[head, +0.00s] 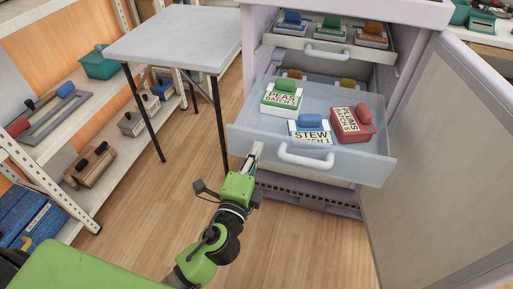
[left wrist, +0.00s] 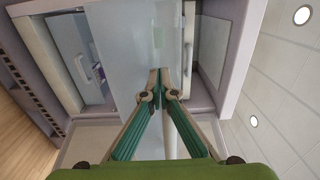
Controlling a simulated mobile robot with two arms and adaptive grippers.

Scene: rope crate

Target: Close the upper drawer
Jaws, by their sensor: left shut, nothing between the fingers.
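The upper drawer (head: 308,44) sits under the white cabinet's top, partly out, with blue, green and orange-lidded packs in it. Its front has a pale bar handle (head: 326,54). Below it a wider, translucent drawer (head: 365,163) is pulled far out and holds packs marked PEAS (head: 281,97), STEW (head: 309,133) and PLUMS (head: 351,123). My left gripper (head: 256,149) is shut and empty, at the left part of this lower drawer's front, left of its handle (head: 305,160). In the left wrist view its fingertips (left wrist: 162,76) meet before a pale panel; contact cannot be told. My right gripper is out of view.
The cabinet door (head: 440,150) stands open on the right. A grey-topped table (head: 175,38) stands left of the cabinet. Shelves (head: 85,100) with tools and boxes line the left side.

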